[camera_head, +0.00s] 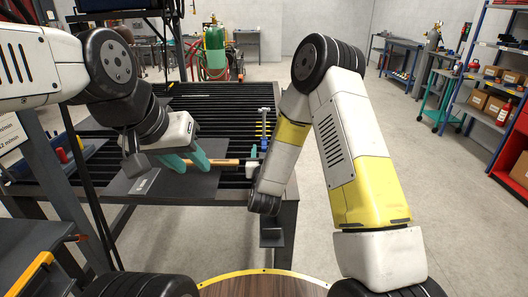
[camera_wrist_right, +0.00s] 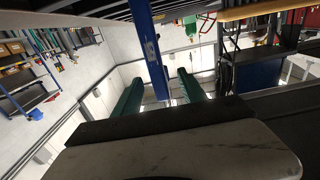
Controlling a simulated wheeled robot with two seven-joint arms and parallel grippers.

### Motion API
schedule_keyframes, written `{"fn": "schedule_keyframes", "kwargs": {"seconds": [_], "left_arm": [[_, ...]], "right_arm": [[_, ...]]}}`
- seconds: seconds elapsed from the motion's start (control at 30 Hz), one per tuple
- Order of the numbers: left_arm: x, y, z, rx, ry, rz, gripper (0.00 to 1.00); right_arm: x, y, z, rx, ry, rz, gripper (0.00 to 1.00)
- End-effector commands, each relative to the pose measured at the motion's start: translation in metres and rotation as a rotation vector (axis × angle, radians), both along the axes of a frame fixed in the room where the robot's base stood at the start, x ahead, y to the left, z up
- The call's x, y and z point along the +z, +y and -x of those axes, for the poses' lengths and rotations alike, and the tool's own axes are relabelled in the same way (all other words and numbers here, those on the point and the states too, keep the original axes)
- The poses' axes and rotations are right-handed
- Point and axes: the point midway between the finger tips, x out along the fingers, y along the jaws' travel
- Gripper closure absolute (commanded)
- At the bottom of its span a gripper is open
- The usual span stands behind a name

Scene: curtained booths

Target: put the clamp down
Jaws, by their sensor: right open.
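The blue clamp (camera_head: 264,128), a narrow upright shape with a grey top, shows at the right side of the slatted table. In the right wrist view a long blue bar (camera_wrist_right: 148,45), seemingly the clamp, runs down between my right fingers. My right gripper (camera_wrist_right: 160,76) is open, with a green finger on each side of the bar and gaps showing. In the head view my right forearm hides most of that gripper. My left gripper (camera_head: 188,160) has teal fingers at a wooden handle (camera_head: 224,162) over a dark plate; whether it grips the handle is unclear.
A blue-framed shelf (camera_head: 480,75) with boxes stands at the right. A dark bench (camera_head: 30,240) is at the near left. Open floor lies right of the table.

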Motion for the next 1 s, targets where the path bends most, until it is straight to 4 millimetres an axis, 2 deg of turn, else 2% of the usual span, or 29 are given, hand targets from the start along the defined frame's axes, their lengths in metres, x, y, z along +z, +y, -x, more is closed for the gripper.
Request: {"fn": "schedule_keyframes", "kwargs": {"seconds": [0.3, 0.6, 0.63, 0.87, 1.0], "left_arm": [[0.0, 0.0, 0.0, 0.0, 0.0, 0.0, 0.64], [0.0, 0.0, 0.0, 0.0, 0.0, 0.0, 0.64], [0.0, 0.0, 0.0, 0.0, 0.0, 0.0, 0.64], [0.0, 0.0, 0.0, 0.0, 0.0, 0.0, 0.64], [0.0, 0.0, 0.0, 0.0, 0.0, 0.0, 0.64]], "right_arm": [[0.003, 0.0, -0.045, -0.002, -0.001, -0.002, 0.51], [0.003, 0.001, -0.051, -0.001, 0.001, -0.001, 0.51], [0.003, 0.001, -0.051, 0.0, 0.001, -0.001, 0.53], [0.003, 0.001, -0.05, 0.0, 0.001, -0.001, 0.98], [0.003, 0.001, -0.05, 0.0, 0.0, -0.001, 1.0]]}}
